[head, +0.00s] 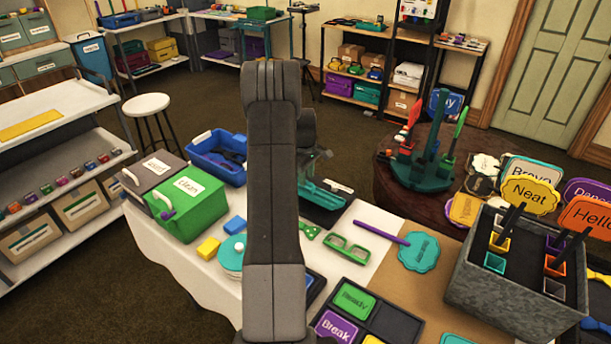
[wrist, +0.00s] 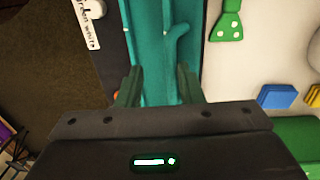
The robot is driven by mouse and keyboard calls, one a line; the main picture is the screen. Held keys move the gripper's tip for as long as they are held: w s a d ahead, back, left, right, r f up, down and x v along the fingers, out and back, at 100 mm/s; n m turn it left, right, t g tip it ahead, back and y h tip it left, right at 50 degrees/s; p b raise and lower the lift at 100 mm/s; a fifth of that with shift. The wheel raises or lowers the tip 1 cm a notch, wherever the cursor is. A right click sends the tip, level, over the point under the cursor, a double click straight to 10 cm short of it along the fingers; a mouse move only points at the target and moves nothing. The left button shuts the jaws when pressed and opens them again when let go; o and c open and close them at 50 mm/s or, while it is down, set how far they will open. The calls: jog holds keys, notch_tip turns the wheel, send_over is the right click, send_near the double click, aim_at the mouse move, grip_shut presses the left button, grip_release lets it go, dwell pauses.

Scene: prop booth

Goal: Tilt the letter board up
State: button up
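A teal frame-like piece with a dark panel, which looks like the letter board (head: 318,196), lies low at the back of the white-covered table, partly hidden by my arm. In the wrist view the teal part (wrist: 155,35) runs between and beyond my fingers, with a raised curved teal ridge on it. A dark strip with a white lettered label (wrist: 90,22) is to its left. My gripper (wrist: 158,88) is open, its two dark green fingers apart over the teal part. I cannot tell whether they touch it.
A green spotted piece (wrist: 227,22) and a blue block (wrist: 277,97) lie beside the teal part. Green glasses (head: 347,247), a blue bin (head: 217,158) and a green box (head: 188,205) stand around. A grey prop box (head: 500,290) is at right.

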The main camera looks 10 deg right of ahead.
jog(key=shift+a+r, duration=0.1)
jog(key=shift+r, duration=0.05)
jog(key=shift+r+p, duration=0.3)
jog(key=shift+r, duration=0.1)
notch_tip(320, 180, up, 13)
jog(key=p, duration=0.6)
jog(key=shift+s+a, duration=0.3)
jog(key=shift+s, duration=0.1)
jog(key=shift+f, duration=0.2)
jog(key=f+b, duration=0.2)
jog(key=f, duration=0.2)
jog(key=f+b, duration=0.2)
jog(key=f, duration=0.3)
jog(key=f+b, duration=0.2)
jog(key=f, duration=0.2)
jog(key=shift+w+d+f+b, duration=0.2)
jog(key=shift+w+f+b, duration=0.1)
jog(key=shift+w+f, duration=0.05)
jog(key=shift+r, duration=0.15)
